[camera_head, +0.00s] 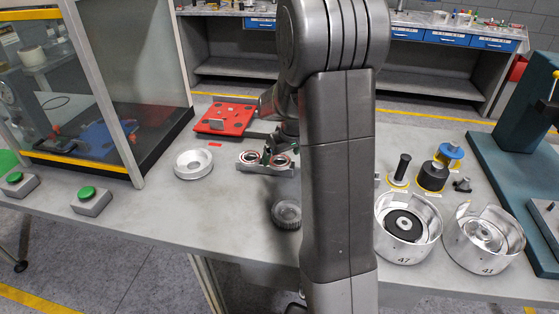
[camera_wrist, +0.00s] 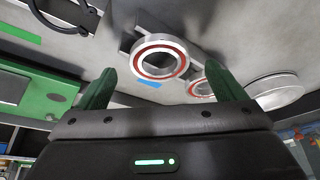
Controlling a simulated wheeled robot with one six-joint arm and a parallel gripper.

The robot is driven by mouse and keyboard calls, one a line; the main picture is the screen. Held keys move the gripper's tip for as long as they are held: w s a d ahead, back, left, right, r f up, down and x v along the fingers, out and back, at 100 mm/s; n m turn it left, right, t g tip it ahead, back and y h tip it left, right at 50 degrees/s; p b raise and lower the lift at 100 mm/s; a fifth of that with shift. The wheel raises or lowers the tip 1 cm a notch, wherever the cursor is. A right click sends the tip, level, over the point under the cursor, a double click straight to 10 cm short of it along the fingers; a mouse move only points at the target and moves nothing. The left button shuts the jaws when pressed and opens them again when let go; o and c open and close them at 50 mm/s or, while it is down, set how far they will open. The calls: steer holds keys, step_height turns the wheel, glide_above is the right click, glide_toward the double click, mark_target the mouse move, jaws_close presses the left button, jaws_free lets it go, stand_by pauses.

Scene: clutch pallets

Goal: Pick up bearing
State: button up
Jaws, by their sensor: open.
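Two ring-shaped bearings with red seals sit side by side on a grey holder (camera_head: 262,170) in the middle of the table. In the wrist view the nearer bearing (camera_wrist: 160,58) shows whole, ahead of and between my fingertips. The other bearing (camera_wrist: 201,89) is partly hidden behind the right finger. My gripper (camera_wrist: 160,72) is open, its two green fingers apart with nothing between them. In the head view my gripper (camera_head: 267,156) is at the holder, partly hidden by my arm. I cannot tell whether the fingers touch a bearing.
A red fixture plate (camera_head: 225,118) lies behind the holder. A silver ring part (camera_head: 193,164) is to the left, and a dark gear-like part (camera_head: 287,214) is near the front edge. Two metal housings (camera_head: 407,228) (camera_head: 484,237) and upright tools (camera_head: 432,176) stand to the right. A glass cabinet (camera_head: 95,90) stands left.

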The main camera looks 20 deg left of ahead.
steer(key=shift+x, duration=0.85)
steer(key=shift+d, duration=0.1)
steer(key=c, duration=1.2)
steer(key=shift+r, duration=0.1)
step_height(320, 180, up, 10)
steer(key=shift+f, duration=0.1)
